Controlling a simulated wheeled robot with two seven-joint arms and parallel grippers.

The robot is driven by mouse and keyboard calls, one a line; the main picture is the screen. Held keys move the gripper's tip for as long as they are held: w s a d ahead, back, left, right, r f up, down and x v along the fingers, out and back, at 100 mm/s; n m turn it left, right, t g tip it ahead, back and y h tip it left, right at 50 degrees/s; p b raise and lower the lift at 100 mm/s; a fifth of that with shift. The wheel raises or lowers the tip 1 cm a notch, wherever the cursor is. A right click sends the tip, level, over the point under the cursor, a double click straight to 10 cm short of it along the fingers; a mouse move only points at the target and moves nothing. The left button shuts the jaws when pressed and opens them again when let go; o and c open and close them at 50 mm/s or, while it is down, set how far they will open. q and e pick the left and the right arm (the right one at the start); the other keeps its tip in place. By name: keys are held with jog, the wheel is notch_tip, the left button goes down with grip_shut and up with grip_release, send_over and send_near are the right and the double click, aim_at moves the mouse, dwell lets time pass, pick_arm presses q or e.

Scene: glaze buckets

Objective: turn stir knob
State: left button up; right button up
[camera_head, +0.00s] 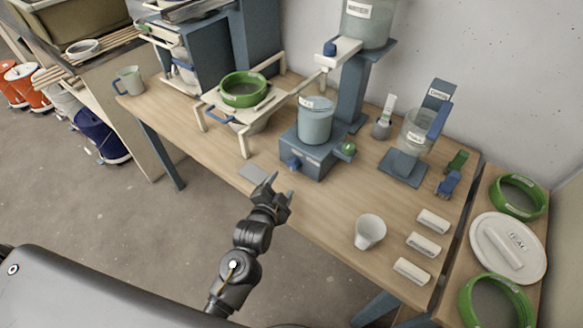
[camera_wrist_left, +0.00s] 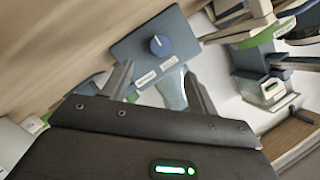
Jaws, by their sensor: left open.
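The stirrer base (camera_head: 312,160) is a blue-grey box on the wooden table, with a lidded, pale translucent bucket (camera_head: 315,122) on top. A blue knob (camera_head: 293,163) sticks out of its front face. In the left wrist view the round blue knob (camera_wrist_left: 160,45) has a pale pointer line, with small white labels beside it. My left gripper (camera_head: 281,188) is open and empty, in front of the base and apart from the knob. The open fingers also show in the left wrist view (camera_wrist_left: 160,90), with the knob above the gap between them. My right gripper is in neither view.
A green knob or valve (camera_head: 347,149) sits at the base's right side. A grey card (camera_head: 253,174) lies near the table edge. A white stand holds a green ring (camera_head: 243,89) on the left.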

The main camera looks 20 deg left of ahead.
aim_at(292, 167)
pick_arm(q)
jog(key=p+x, duration=0.1)
jog(key=x, duration=0.7)
jog(key=shift+w, duration=0.35)
jog(key=shift+x, duration=0.9)
jog(key=shift+f, duration=0.1)
jog(key=shift+s, duration=0.1)
jog(key=c, duration=1)
